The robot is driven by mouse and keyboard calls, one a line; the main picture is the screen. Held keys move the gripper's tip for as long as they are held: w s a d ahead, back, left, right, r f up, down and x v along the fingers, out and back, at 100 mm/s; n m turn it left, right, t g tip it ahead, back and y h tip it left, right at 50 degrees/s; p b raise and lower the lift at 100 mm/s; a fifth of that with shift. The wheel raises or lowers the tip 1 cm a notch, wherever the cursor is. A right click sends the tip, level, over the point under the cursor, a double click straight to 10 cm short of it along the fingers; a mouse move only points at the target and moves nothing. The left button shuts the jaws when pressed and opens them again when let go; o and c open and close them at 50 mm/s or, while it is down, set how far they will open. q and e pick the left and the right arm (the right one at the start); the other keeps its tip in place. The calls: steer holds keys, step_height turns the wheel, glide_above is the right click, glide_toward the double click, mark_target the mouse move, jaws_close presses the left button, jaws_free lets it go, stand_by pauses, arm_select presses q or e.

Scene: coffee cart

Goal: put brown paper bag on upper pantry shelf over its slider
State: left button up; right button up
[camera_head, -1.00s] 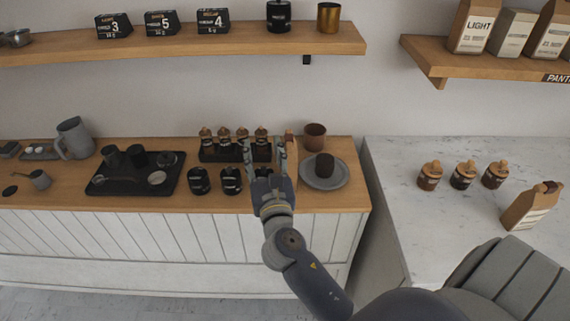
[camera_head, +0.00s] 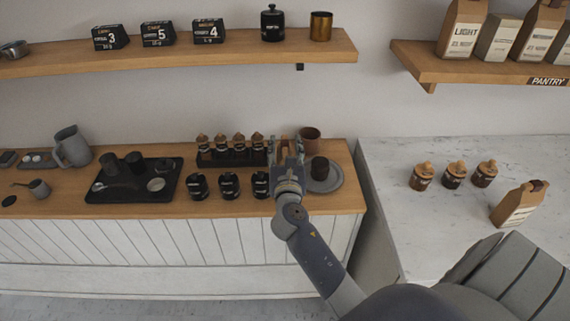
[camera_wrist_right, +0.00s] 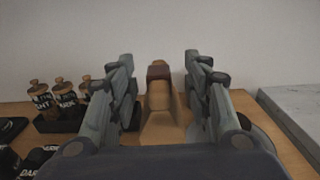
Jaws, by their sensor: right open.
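A brown paper bag (camera_wrist_right: 160,115) with a dark top stands on the wooden counter, between the two fingers of my right gripper (camera_wrist_right: 160,88) in the right wrist view. The fingers are apart, with gaps to the bag on both sides. In the head view my right gripper (camera_head: 289,150) mostly hides this bag. Another brown paper bag (camera_head: 517,204) stands on the marble counter at right. The pantry shelf (camera_head: 425,66) is at top right, with a "PANTRY" label (camera_head: 548,82) on its front edge. My left gripper is not in view.
A grey plate (camera_head: 334,185) with a dark cup (camera_head: 319,168) is right of my right gripper. Dark jars (camera_head: 229,186) and a rack of bottles (camera_head: 222,158) are left. The marble counter (camera_head: 400,215) has free room.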

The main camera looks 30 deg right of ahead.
steer(key=shift+x, duration=0.8)
steer(key=shift+s+a, duration=0.1)
steer(key=shift+a, duration=0.05)
steer(key=shift+c, duration=0.8)
jaws_close()
